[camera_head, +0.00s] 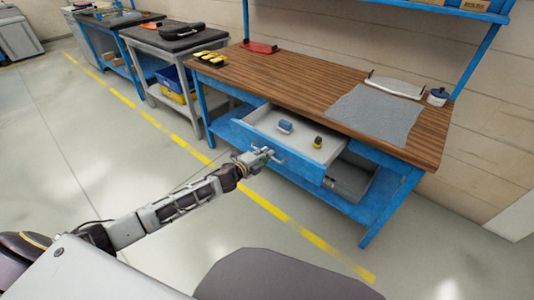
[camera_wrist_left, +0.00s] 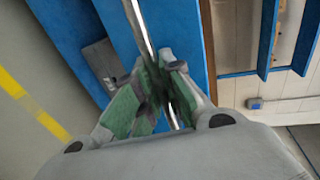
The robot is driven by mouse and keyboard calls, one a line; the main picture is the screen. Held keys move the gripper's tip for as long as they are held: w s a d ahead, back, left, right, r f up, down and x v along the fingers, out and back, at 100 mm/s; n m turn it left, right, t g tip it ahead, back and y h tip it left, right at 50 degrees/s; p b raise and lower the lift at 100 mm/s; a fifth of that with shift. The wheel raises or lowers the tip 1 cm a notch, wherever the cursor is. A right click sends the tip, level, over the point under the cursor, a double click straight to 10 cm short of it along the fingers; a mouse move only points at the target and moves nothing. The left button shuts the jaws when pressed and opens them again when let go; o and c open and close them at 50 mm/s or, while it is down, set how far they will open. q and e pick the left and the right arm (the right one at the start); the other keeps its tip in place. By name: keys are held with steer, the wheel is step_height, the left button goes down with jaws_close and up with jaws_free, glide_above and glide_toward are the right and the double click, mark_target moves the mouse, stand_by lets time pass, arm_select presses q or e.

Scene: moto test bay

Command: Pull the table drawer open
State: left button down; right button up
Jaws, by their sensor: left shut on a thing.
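The table drawer (camera_head: 304,171) has a blue front and a pale inside. It stands partly pulled out from under the wooden top of the blue workbench (camera_head: 290,82). A small blue object (camera_head: 285,127) and a yellow-and-black object (camera_head: 318,142) lie in it. My left gripper (camera_head: 268,155) is at the drawer front, shut on the handle. In the left wrist view, the green-padded fingers (camera_wrist_left: 160,88) close around the shiny metal handle bar (camera_wrist_left: 139,25), with the blue front (camera_wrist_left: 183,35) behind. The fingers hide part of the bar. My right gripper is not in view.
A grey bin (camera_head: 349,181) sits on the bench's lower shelf. A grey mat (camera_head: 375,115), a red tool (camera_head: 260,47) and yellow-and-black items (camera_head: 210,59) lie on top. A grey cart (camera_head: 165,62) stands to the left. The floor in front is clear, with a yellow line.

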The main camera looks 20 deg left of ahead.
arm_select(q)
steer(key=c, duration=1.8)
jaws_free()
steer(key=shift+s+a, duration=0.1)
steer(key=shift+v, duration=5.85)
steer(key=shift+s+f, duration=0.1)
